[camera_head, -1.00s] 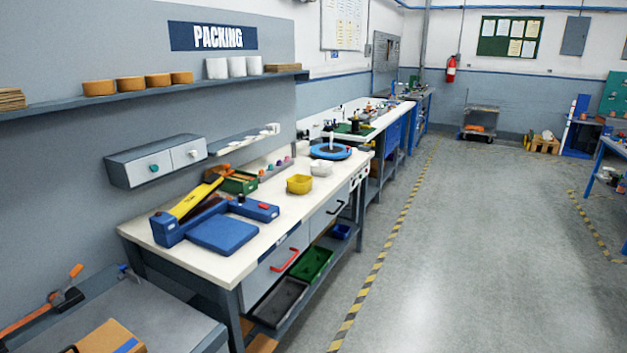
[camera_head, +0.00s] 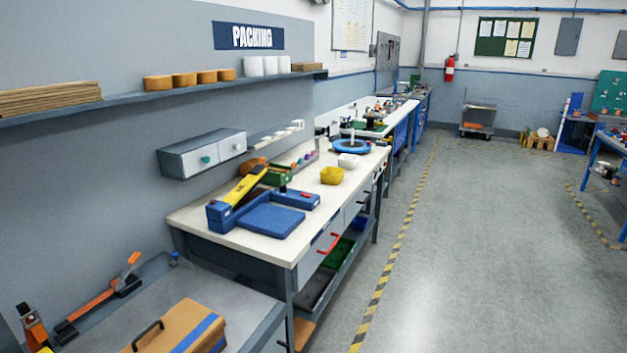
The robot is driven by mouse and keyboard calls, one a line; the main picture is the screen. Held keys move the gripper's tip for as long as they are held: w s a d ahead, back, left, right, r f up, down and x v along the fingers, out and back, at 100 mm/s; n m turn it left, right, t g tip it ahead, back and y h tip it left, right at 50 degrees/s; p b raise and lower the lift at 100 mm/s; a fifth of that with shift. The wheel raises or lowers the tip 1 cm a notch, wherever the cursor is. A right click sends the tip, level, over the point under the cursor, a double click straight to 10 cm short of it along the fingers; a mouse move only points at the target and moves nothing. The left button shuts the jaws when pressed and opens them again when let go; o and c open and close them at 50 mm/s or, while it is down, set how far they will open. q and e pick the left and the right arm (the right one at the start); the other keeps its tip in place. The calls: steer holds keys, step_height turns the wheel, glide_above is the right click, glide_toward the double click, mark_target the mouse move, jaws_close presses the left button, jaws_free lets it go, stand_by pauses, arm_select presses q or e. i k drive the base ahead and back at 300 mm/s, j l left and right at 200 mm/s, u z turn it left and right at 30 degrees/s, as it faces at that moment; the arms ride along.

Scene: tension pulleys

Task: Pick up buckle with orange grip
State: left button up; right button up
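A long tool with an orange handle and dark metal parts (camera_head: 97,305) lies on the grey bench at the lower left. It may be the buckle with the orange grip. A second dark tool with orange parts (camera_head: 36,328) stands or lies left of it, near the picture's lower left edge. I cannot tell for sure which of the two is the buckle. Neither of my grippers shows in the head view.
The grey bench (camera_head: 232,302) also holds a cardboard box with a blue stripe and black handle (camera_head: 180,330). Behind it is a white-topped workbench (camera_head: 300,243) with a blue device (camera_head: 272,220). A wall shelf (camera_head: 120,101) runs above. Open floor (camera_head: 480,250) lies right.

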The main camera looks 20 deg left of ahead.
mark_target(37, 327)
steer(key=k+j, duration=0.4)
steer(key=j, duration=0.15)
steer(key=k+j, duration=0.35)
steer(key=j, duration=0.15)
steer(key=k+j, duration=0.4)
steer(key=j, duration=0.15)
